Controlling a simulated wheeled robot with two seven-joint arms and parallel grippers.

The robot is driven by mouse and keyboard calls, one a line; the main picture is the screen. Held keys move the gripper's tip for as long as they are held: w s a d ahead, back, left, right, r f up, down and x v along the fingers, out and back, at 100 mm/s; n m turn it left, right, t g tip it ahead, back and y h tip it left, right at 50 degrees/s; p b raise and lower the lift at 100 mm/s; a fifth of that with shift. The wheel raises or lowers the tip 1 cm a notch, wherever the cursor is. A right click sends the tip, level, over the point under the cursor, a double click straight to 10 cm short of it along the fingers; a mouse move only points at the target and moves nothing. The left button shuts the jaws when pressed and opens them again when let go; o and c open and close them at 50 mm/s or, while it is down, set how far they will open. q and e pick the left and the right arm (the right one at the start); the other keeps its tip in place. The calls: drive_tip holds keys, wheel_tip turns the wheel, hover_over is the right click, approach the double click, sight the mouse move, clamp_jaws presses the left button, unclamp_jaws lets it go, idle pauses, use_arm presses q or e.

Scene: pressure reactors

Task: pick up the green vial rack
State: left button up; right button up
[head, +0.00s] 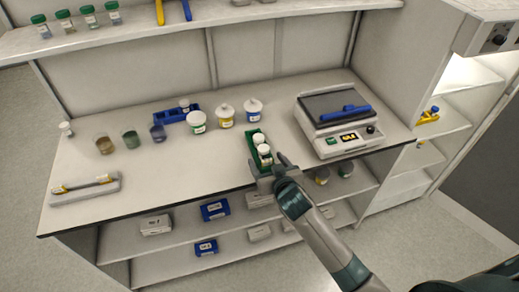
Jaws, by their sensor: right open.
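The green vial rack (254,137) stands on the bench top near its front edge, left of the hotplate device. It holds white-capped vials (264,152). My right gripper (267,168) is open at the near end of the rack, its fingers by the rack's front. The gripper hides part of that end, and I cannot tell whether it touches the rack. My left gripper is not in view.
A hotplate device (338,142) stands right of the rack. Jars with white, yellow and blue labels (226,122) and a blue rack (177,115) stand behind and left. Beakers (131,140) and a grey tray (85,190) are farther left. The front middle bench is clear.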

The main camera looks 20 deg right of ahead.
sight(265, 157)
drive_tip(key=shift+p+x, duration=0.55)
drive_tip(key=shift+x, duration=0.25)
drive_tip(key=p+x, duration=0.1)
drive_tip(key=x, duration=0.1)
drive_tip(key=shift+w+f, duration=0.1)
drive_tip(key=shift+w, duration=0.25)
drive_tip(key=shift+w+f, duration=0.25)
drive_tip(key=shift+w, duration=0.2)
drive_tip(key=c, duration=1.2)
drive_tip(key=shift+r, duration=0.1)
